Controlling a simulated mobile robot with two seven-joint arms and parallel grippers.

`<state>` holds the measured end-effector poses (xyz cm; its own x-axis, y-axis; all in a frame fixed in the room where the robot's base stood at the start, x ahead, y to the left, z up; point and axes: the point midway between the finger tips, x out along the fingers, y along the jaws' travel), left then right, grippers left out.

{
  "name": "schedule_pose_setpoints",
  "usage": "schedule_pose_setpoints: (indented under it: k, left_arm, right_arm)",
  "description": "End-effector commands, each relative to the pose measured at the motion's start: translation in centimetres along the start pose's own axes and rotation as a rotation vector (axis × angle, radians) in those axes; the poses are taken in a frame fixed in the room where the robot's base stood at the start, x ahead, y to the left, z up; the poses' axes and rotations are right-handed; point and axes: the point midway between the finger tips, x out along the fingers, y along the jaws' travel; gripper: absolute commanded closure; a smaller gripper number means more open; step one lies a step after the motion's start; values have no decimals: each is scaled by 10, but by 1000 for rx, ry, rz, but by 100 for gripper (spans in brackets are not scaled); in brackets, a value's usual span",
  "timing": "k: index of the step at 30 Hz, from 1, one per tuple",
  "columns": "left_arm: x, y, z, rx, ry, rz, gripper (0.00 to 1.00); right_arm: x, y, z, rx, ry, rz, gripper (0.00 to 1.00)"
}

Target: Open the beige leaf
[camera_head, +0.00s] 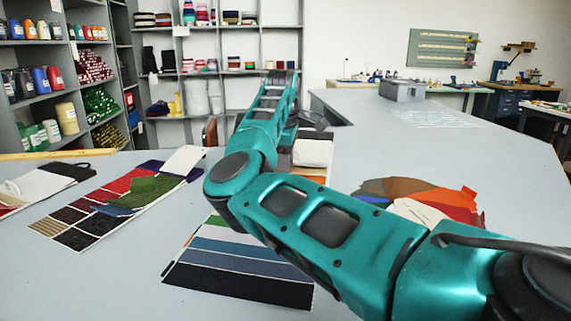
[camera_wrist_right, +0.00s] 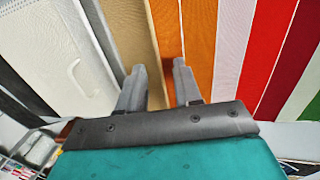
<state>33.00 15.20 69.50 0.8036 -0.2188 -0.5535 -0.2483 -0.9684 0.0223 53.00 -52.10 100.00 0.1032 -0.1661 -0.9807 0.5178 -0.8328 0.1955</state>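In the right wrist view my right gripper (camera_wrist_right: 160,68) has its two grey fingers apart, with no object visible between them. Coloured strips fan out beyond the fingertips. A beige strip (camera_wrist_right: 125,32) lies between a white textured leaf (camera_wrist_right: 65,55) and an orange strip (camera_wrist_right: 183,25). I cannot tell which one is the beige leaf, or whether the fingers touch anything. In the head view my right arm hides much of the counter, and a white-topped swatch piece (camera_head: 312,152) shows beside it. My left gripper is not in view.
On the grey counter (camera_head: 360,150), swatch sheets (camera_head: 240,262) lie in front and more samples (camera_head: 125,200) lie left. A colour fan (camera_head: 465,215) lies right of my arm. A grey box (camera_head: 402,90) stands at the back. The counter's right side is mostly clear.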

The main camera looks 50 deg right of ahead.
Motion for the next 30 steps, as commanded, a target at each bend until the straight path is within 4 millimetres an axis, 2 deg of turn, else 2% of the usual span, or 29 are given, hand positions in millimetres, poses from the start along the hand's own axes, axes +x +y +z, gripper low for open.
schedule_pose_setpoints:
  k: [5, 16, 30]
  left_arm:
    - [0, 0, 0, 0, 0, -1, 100]
    - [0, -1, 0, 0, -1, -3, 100]
    - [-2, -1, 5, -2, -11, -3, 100]
  right_arm:
    - [0, 0, 0, 0, 0, 0, 66]
    - [0, 0, 0, 0, 0, 0, 100]
    - [0, 0, 0, 0, 0, 0, 100]
